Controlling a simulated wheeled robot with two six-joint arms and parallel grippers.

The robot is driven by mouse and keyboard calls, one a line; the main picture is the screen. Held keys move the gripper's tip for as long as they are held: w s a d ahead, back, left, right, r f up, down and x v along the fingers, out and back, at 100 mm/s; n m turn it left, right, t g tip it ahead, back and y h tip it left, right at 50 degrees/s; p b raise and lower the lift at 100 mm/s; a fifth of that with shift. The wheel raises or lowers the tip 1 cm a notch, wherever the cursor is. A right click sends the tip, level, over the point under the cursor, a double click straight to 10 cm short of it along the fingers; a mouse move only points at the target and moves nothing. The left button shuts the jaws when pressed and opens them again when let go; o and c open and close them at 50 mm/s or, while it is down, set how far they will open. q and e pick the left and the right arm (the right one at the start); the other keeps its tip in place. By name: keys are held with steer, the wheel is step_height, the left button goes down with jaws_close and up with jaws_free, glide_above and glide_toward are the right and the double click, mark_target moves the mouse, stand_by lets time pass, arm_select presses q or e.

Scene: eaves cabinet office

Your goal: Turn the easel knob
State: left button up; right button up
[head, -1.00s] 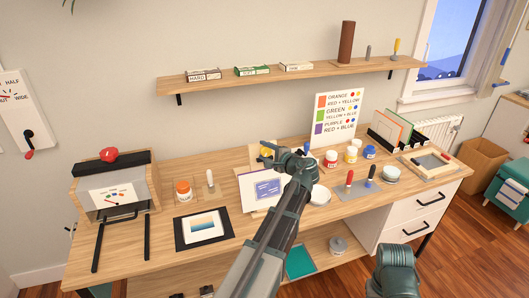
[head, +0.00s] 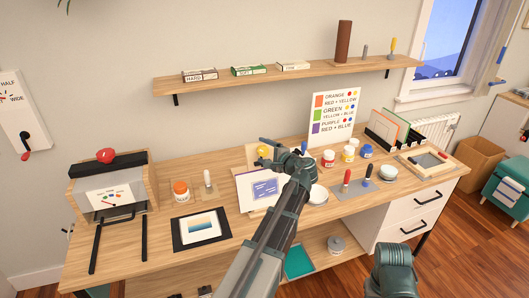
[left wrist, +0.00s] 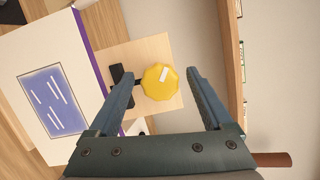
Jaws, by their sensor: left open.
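The easel knob (left wrist: 160,82) is yellow, faceted, with a white mark on its face. In the head view the knob (head: 264,151) shows just left of my left gripper (head: 282,150), partly covered. The easel's white sheet with a blue panel (head: 264,188) stands below it, and also shows in the left wrist view (left wrist: 53,100). My right gripper is not visible; only part of my right arm shows.
A color-mixing sign (head: 333,117) stands behind. A wall shelf (head: 290,77) runs above.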

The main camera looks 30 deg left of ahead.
arm_select(q)
steer(key=p+v, duration=0.3)
steer(key=v, duration=1.1)
steer(key=shift+w+a, duration=0.1)
steer(key=s+f+m+t+b, duration=0.2)
steer(key=m+t+b, duration=0.15)
steer(key=m, duration=0.55)
steer(key=s+f+m+t+b, duration=0.1)
steer(key=s+m+t+b, duration=0.3)
steer(key=m, duration=0.6)
steer(key=w+a+g, duration=0.1)
steer(key=w+a, duration=0.4)
steer(key=w+a+g, duration=0.1)
steer(key=w+a, duration=0.4)
steer(key=a, duration=0.1)
steer(key=shift+w+a+f, duration=0.1)
steer(key=shift+w+a, duration=0.05)
steer(key=shift+w, duration=0.1)
jaws_close()
